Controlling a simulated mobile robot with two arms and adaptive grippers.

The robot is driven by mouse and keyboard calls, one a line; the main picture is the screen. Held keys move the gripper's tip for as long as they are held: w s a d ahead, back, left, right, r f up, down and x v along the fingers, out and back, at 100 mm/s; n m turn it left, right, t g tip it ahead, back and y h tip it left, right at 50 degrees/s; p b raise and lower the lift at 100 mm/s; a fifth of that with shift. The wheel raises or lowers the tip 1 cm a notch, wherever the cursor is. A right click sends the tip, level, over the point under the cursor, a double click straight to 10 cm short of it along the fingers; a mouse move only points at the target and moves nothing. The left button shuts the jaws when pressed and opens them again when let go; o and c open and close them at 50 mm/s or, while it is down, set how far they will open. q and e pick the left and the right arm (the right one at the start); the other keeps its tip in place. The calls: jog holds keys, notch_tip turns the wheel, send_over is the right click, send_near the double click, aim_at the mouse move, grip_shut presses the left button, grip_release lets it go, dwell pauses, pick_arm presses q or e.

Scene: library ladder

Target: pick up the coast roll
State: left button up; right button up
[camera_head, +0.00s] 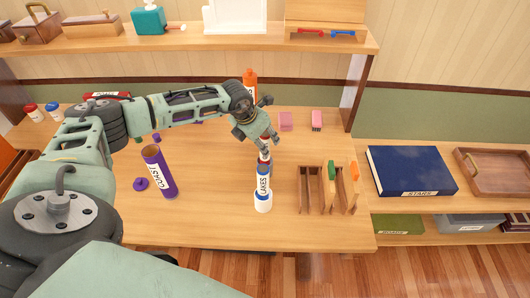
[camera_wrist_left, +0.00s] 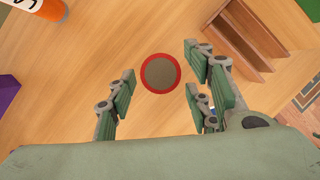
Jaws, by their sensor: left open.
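The coast roll (camera_head: 160,172) is a purple tube with a white COAST label, standing slightly tilted in the picture on the table, left of centre. A purple cap (camera_head: 140,184) lies beside it. My left gripper (camera_head: 265,148) is open and well to the right of the coast roll. It is over a red-rimmed tube (camera_head: 265,157), just behind the blue-and-white LAKES roll (camera_head: 263,188). In the left wrist view, the red-rimmed round end (camera_wrist_left: 160,73) appears between the open fingers (camera_wrist_left: 159,84); contact cannot be told. My right gripper is not in view.
An orange roll (camera_head: 250,83) stands behind my gripper. A wooden slotted rack (camera_head: 305,190) is to the right, with pink blocks (camera_head: 286,121) behind. A blue book (camera_head: 411,170) lies on the right shelf. The table front between the coast and LAKES rolls is clear.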

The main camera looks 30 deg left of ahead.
pick_arm(q)
jog(key=shift+p+x, duration=0.3)
jog(key=shift+x, duration=0.75)
jog(key=shift+w+d+f, duration=0.1)
jog(key=shift+w+f, duration=0.1)
jog(key=shift+f, duration=0.35)
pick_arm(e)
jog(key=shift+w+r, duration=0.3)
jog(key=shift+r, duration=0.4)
pick_arm(q)
jog(key=shift+c, duration=0.6)
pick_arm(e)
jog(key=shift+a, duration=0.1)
pick_arm(q)
grip_shut()
jog(key=shift+r, duration=0.2)
notch_tip(320, 180, up, 8)
jog(key=b, duration=0.3)
jog(key=shift+r, duration=0.9)
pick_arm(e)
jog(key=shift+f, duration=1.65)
